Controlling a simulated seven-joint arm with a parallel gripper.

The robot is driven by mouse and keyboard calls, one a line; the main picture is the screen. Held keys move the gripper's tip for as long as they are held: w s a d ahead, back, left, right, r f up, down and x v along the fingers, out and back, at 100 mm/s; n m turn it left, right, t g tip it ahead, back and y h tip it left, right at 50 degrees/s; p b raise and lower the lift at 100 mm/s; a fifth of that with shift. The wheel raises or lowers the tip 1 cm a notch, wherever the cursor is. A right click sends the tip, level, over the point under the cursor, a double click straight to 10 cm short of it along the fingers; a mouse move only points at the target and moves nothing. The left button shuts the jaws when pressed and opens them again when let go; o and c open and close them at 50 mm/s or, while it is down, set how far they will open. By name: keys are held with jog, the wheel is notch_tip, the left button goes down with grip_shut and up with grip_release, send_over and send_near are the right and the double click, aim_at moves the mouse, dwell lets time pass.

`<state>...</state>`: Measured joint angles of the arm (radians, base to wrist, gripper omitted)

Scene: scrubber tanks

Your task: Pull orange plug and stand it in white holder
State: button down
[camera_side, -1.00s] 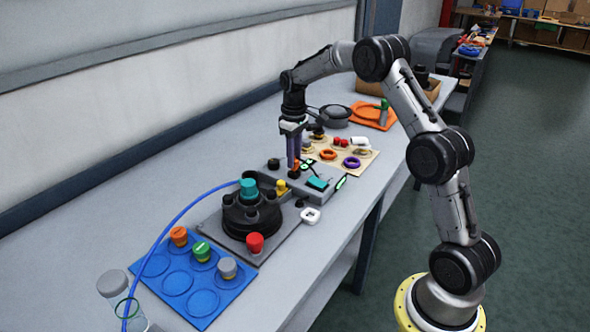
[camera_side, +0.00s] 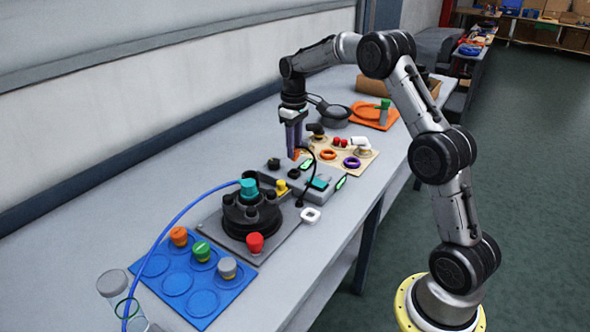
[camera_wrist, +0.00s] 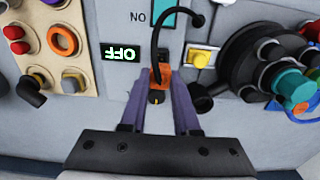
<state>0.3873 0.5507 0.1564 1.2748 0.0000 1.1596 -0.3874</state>
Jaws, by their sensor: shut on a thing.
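My gripper (camera_side: 293,153) is shut on the orange plug (camera_wrist: 160,74), which shows between the purple fingers in the wrist view. In the side view the plug is mostly hidden by the fingers and is held above the grey panel (camera_side: 323,193). A black cable arcs up from the plug and down to a black fitting near the panel's front edge. The white holder (camera_side: 310,215), a small squarish piece with an opening, sits on the table at the panel's front, to the right of and below my gripper in the side view. It looks empty.
A round black unit with a teal cap (camera_side: 248,188) stands left of the panel. A blue tray (camera_side: 187,287) with coloured knobs is further left. A beige board (camera_side: 348,165) with rings and pegs lies behind. The panel's display (camera_wrist: 121,52) reads OFF.

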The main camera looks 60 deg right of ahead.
dwell(0.5)
jog(key=s+a, duration=0.9)
jog(key=s, duration=0.2)
jog(key=shift+s+a, duration=0.25)
jog(key=shift+s, duration=0.05)
jog(key=shift+f, duration=3.35)
jog(key=shift+f, duration=0.2)
jog(key=shift+f, duration=0.85)
jog(key=c, duration=0.6)
grip_release()
